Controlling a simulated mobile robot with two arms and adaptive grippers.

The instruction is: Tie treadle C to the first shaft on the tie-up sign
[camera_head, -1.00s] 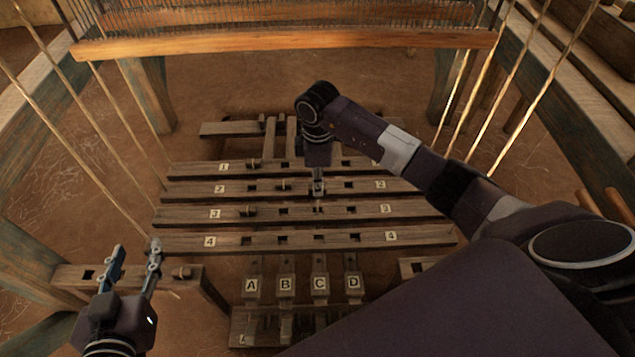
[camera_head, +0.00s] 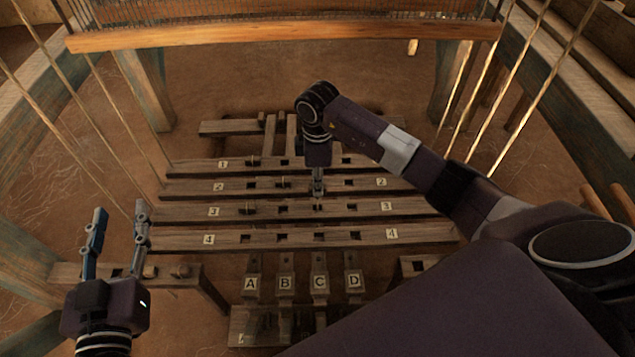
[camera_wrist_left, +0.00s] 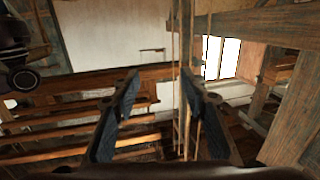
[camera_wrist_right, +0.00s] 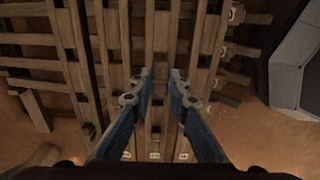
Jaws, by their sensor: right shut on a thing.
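Wooden shaft bars numbered 1 to 4 lie across the head view, including bar 1 (camera_head: 219,166), bar 2 (camera_head: 340,190), bar 3 (camera_head: 400,207) and bar 4 (camera_head: 270,241). Treadle C (camera_head: 319,284) is labelled between B and D, in front of bar 4. My right gripper (camera_head: 318,192) points down over the third column of slots, around bars 2 and 3. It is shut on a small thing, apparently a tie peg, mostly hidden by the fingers. In the right wrist view, the fingertips (camera_wrist_right: 160,82) are above the bars. My left gripper (camera_head: 120,215) is open and empty. The tie-up sign is not recognisable.
A low rail (camera_head: 75,272) with pegs stands behind my left gripper. Cords hang at both sides, and a wooden beam (camera_head: 280,38) crosses the back.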

